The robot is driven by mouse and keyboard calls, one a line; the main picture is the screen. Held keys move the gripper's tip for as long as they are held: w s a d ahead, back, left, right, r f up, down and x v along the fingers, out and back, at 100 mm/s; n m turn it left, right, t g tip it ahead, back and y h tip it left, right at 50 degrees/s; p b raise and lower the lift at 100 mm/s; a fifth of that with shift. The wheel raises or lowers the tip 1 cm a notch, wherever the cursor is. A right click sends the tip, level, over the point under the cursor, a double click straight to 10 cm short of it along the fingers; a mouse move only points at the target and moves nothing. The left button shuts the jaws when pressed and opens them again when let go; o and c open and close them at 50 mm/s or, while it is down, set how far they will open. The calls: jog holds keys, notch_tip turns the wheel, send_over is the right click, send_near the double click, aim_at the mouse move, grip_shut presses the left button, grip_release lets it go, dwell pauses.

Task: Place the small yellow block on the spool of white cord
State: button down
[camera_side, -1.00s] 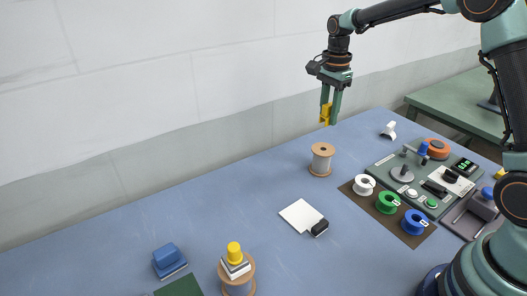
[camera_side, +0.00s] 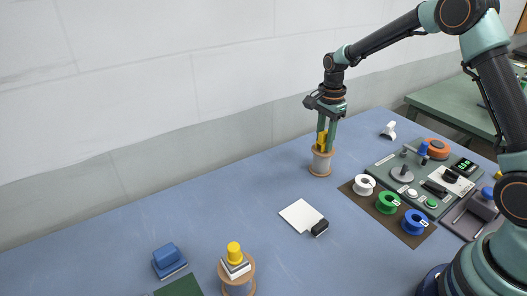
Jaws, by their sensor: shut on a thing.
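Another spool (camera_side: 238,286) at the front bears a white piece and a yellow cylinder (camera_side: 234,253). A white card with a black end (camera_side: 301,216) lies mid-table. White, green and blue reels (camera_side: 387,202) sit on a brown mat at right, beside a grey-green device (camera_side: 408,177). Blue table left of the spool is clear.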

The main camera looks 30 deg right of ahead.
aim_at(326, 132)
jog(key=shift+f, duration=0.15)
jog(key=c, duration=0.6)
grip_release()
notch_tip(326, 132, up, 12)
jog(key=shift+f, duration=0.15)
jog(key=s+a+r+n+t, duration=0.3)
jog(key=s+a+r+n, duration=0.1)
jog(key=s+r+n, duration=0.35)
jog(key=s+a+f+n+t, duration=0.2)
jog(key=s+a+n, duration=0.1)
jog(key=s+n, duration=0.7)
jog(key=shift+s+t, duration=0.3)
jog(key=shift+s, duration=0.45)
